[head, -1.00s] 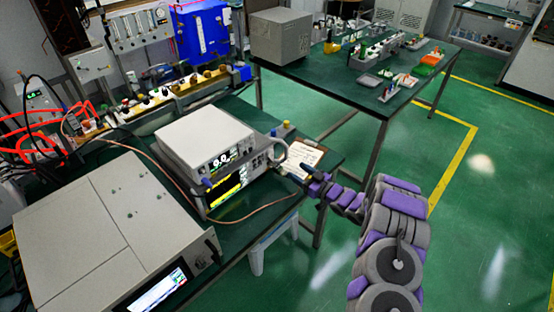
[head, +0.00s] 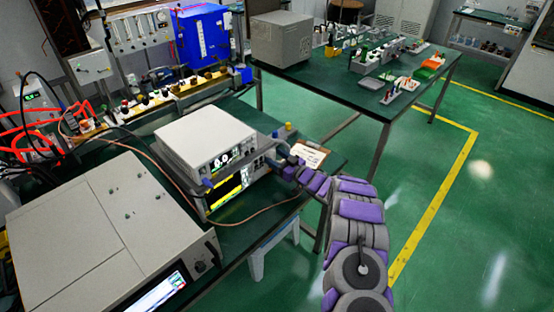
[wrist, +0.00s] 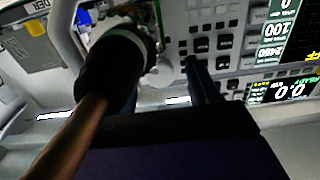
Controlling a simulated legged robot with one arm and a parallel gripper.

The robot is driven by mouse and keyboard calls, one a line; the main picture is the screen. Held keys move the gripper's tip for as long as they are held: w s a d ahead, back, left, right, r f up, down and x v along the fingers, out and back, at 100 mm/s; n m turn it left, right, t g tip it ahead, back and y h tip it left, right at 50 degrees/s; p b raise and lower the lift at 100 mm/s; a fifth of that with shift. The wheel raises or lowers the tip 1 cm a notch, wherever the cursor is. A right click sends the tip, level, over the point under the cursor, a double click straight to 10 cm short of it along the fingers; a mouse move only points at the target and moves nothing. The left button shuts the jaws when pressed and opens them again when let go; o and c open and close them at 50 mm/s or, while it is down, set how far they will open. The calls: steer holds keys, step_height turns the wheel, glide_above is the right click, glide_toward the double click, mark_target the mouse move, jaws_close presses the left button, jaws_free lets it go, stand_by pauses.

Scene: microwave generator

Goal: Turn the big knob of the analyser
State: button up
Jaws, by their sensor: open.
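The stacked instrument on the bench (head: 207,140), apparently the analyser, has a lit front with green and yellow displays. My gripper (head: 280,160) is at the right end of this front. In the wrist view my open gripper (wrist: 165,88) has its dark fingertips close to the panel. A thick black connector (wrist: 113,65) on a brown cable (wrist: 70,138) crosses in front of the left finger. The big knob is not clearly visible; the fingers and connector cover that area.
A large grey unit (head: 95,225) with a screen stands at the front left. The brown cable loops over the bench front. A clipboard (head: 311,153) lies beyond my gripper. A second table (head: 350,85) stands behind. Open green floor (head: 450,220) lies to the right.

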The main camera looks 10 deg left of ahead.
steer(key=shift+d, duration=0.1)
steer(key=c, duration=1)
steer(key=n+p, duration=0.1)
steer(key=p, duration=0.2)
steer(key=shift+d+r+n, duration=0.1)
steer(key=shift+r+n, duration=0.25)
steer(key=shift+n, duration=0.05)
steer(key=shift+c, duration=0.2)
steer(key=n+p, duration=0.2)
steer(key=n, duration=0.1)
steer(key=shift+w+f, duration=0.1)
steer(key=shift+f, duration=0.05)
steer(key=o, duration=1)
steer(key=shift+f, duration=0.1)
steer(key=shift+o, duration=0.2)
